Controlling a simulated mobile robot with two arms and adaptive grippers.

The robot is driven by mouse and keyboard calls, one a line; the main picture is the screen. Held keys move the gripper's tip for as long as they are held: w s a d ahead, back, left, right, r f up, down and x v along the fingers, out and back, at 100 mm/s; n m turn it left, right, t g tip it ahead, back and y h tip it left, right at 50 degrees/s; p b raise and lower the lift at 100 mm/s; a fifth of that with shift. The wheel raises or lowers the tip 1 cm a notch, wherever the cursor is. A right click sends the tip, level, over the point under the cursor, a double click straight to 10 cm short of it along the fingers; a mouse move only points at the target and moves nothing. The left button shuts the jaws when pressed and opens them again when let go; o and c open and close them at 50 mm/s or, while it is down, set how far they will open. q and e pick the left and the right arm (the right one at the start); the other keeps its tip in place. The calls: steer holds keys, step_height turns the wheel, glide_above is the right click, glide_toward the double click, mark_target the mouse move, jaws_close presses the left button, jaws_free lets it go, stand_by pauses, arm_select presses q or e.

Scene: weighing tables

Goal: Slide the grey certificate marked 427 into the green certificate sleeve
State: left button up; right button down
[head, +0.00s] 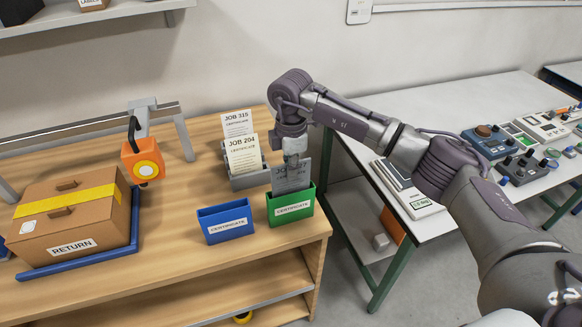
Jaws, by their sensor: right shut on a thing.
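The grey certificate marked 427 (290,178) is upright at the green certificate sleeve (291,209). Its lower edge is hidden behind the sleeve's front wall, so it appears to be at least partly inside; how deep I cannot tell. My right gripper (293,157) points down and is shut on the certificate's top edge. The green sleeve stands near the right front corner of the wooden table (175,215). My left gripper is not in view.
A blue certificate sleeve (225,222) stands left of the green one. Behind, a grey rack (249,180) holds cream certificates marked JOB 204 (243,154) and JOB 315 (237,124). A RETURN box (70,222) and an orange device (142,160) are further left.

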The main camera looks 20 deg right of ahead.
mark_target(291, 182)
steer(key=shift+f+b, duration=1.6)
steer(key=shift+f, duration=1)
steer(key=c, duration=1.2)
jaws_free()
steer(key=shift+r, duration=0.3)
step_height(291, 182, up, 12)
steer(key=shift+f, duration=0.25)
